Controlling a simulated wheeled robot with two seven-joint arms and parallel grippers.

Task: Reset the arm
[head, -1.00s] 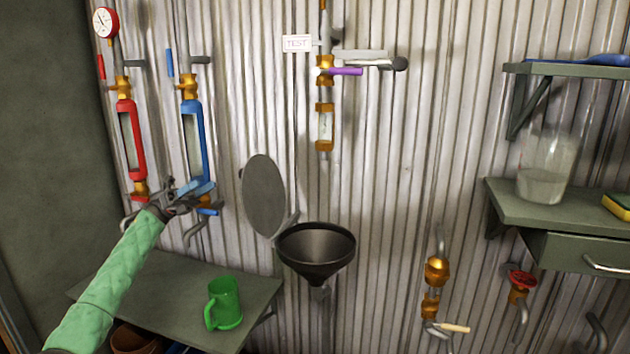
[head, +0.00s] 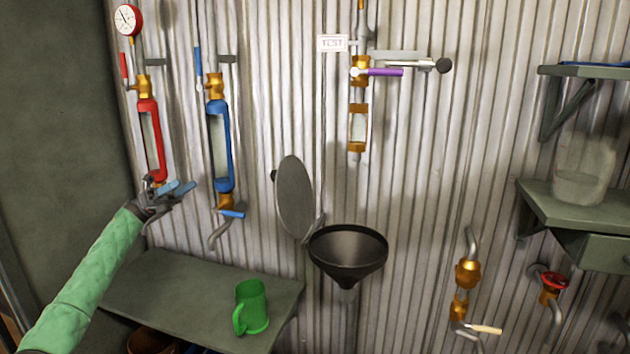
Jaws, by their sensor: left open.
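My left gripper (head: 177,189) is open and empty, with two blue-tipped fingers apart. It is in front of the lower end of the red sight glass (head: 151,140), hiding part of the fittings there. The blue sight glass (head: 221,146) is to its right, clear of the fingers; its lower blue handle (head: 232,213) shows uncovered. My left arm, in a green quilted sleeve, comes in from the lower left. My right gripper is out of view. A grey lever with a black knob (head: 444,65) sticks out to the right by the TEST sign (head: 332,43).
A grey shelf (head: 185,280) with a green mug (head: 252,306) is below the gripper. A black funnel (head: 347,250) with a raised round lid (head: 296,196) is right of it. Wall shelves (head: 570,212) are at the right, one holding a clear jar (head: 585,170).

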